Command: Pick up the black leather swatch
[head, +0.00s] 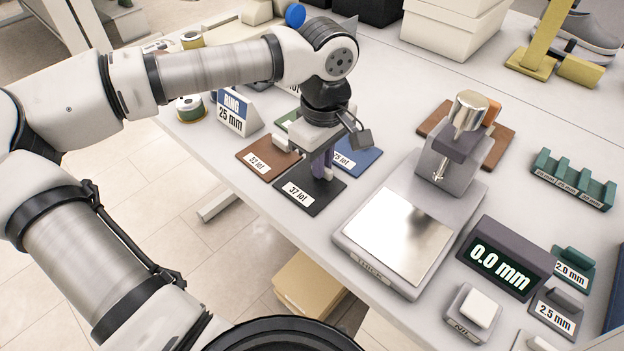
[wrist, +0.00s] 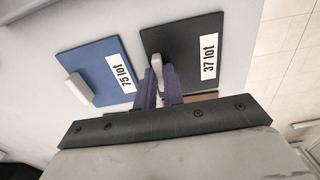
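The black leather swatch (head: 318,198) is a flat dark square labelled "37 lot", lying near the front edge of the table. In the wrist view the swatch (wrist: 205,32) lies at the top middle, with a pale upright tab (wrist: 157,62) on it. My gripper (head: 321,165) points down over the swatch, its purple fingers at the tab. In the wrist view the fingertips (wrist: 160,78) stand close together, one on each side of the tab. Whether they touch or grip it cannot be told. The swatch appears to lie flat on the table.
A blue swatch (wrist: 90,62) labelled "75 lot" lies close beside the black one. A brown swatch (head: 262,164) and a partly hidden green swatch (head: 287,119) lie nearby. A thickness gauge with a metal plate (head: 397,232) stands to the right, with a 0.0 mm display (head: 500,262).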

